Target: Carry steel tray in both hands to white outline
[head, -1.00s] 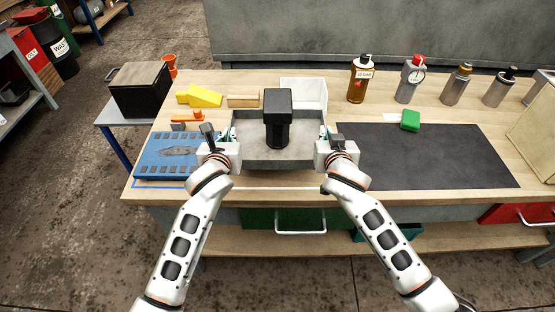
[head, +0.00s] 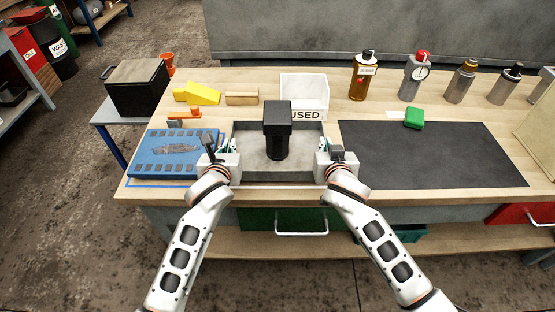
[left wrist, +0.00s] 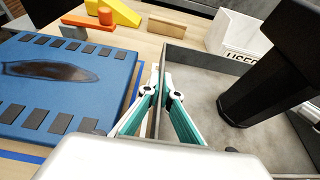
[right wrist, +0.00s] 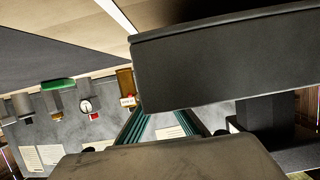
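The steel tray (head: 305,177) is a shallow grey tray with a tall black block-topped part (head: 277,130) standing in it. It is at the front middle of the bench. My left gripper (head: 225,150) is shut on its left wall, with one finger each side of the wall in the left wrist view (left wrist: 158,95). My right gripper (head: 331,150) is at its right wall and appears shut on it; the fingertips are hidden in the right wrist view. A white line (right wrist: 116,15) shows beside the tray; the rest of the outline is hidden. I cannot tell whether the tray touches the bench.
A blue mat (head: 150,170) lies close left of the tray, a dark mat (head: 430,155) right. A white bin (head: 312,90) labelled USED stands behind. Yellow wedges (head: 203,93) and a wooden block (head: 241,97) are back left. Several bottles (head: 362,78) stand back right.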

